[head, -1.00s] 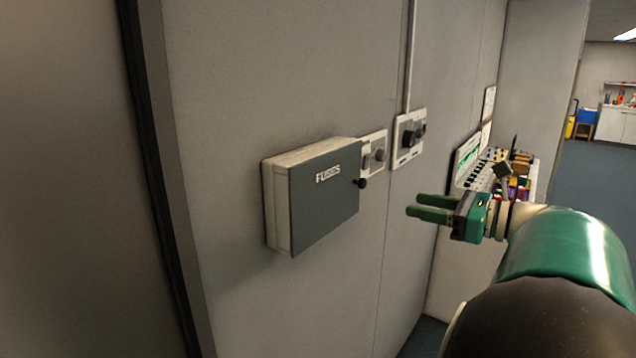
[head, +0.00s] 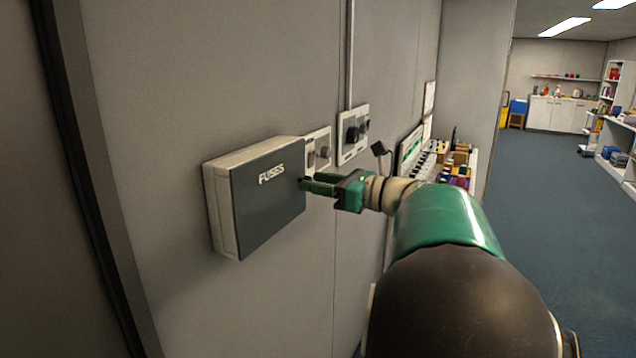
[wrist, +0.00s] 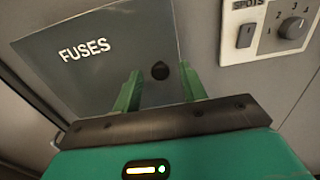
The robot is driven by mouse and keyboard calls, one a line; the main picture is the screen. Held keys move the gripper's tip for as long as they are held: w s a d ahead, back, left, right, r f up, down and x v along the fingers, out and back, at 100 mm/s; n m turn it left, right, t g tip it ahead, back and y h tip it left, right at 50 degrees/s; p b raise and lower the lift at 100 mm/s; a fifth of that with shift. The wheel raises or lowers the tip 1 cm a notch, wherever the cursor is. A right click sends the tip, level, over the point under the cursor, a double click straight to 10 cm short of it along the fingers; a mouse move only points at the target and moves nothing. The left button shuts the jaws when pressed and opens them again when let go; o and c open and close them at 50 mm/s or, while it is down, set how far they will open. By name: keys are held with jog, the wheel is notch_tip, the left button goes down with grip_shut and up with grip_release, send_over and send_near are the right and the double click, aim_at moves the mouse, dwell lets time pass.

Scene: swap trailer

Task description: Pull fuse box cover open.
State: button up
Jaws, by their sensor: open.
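The fuse box (head: 223,205) is a light box on the wall with a dark grey cover (head: 268,205) marked FUSES. The cover looks closed and also fills the upper left of the wrist view (wrist: 100,70). A small round black knob (wrist: 160,70) sits near the cover's edge. My green gripper (head: 306,184) is open at the cover's right edge. In the wrist view its two fingers (wrist: 160,88) stand either side of the knob with gaps, not closed on it. In the head view the fingers mostly hide the knob.
Right of the box, a switch plate (head: 317,152) and another knob plate (head: 353,135) are on the wall. In the wrist view a plate marked SPOTS (wrist: 268,30) is close on the right. A cluttered shelf (head: 470,165) stands farther back. The floor at right is open.

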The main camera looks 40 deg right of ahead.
jog(key=shift+w+a, duration=0.1)
jog(key=shift+w, duration=0.2)
grip_shut()
jog(key=shift+s+h, duration=0.2)
jog(key=shift+h, duration=0.1)
